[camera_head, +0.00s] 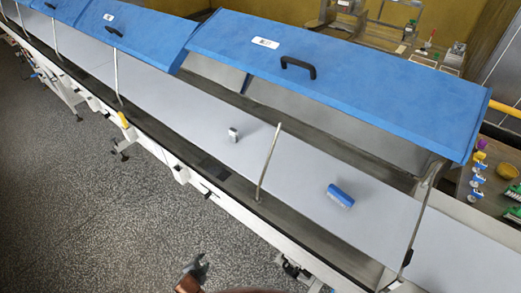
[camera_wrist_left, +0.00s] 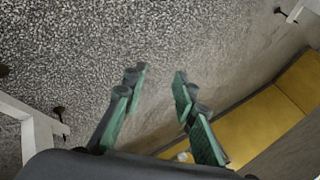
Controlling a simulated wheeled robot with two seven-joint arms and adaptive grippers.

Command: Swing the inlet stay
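A long machine carries several blue hinged covers, and the nearest large cover (camera_head: 350,75) is raised over the pale belt. A thin metal rod (camera_head: 268,162) rises from the near rail in the middle, its upper end free of the cover. Another bent rod (camera_head: 418,218) runs from the near rail up to the cover's right end. I cannot tell which one is the inlet stay. My left gripper (camera_head: 194,273) is low at the bottom edge, apart from the machine. In the left wrist view its green-padded fingers (camera_wrist_left: 158,78) are spread and empty above the floor. My right gripper is not seen.
The speckled floor (camera_head: 90,210) in front of the machine is mostly clear; machine feet stick out.

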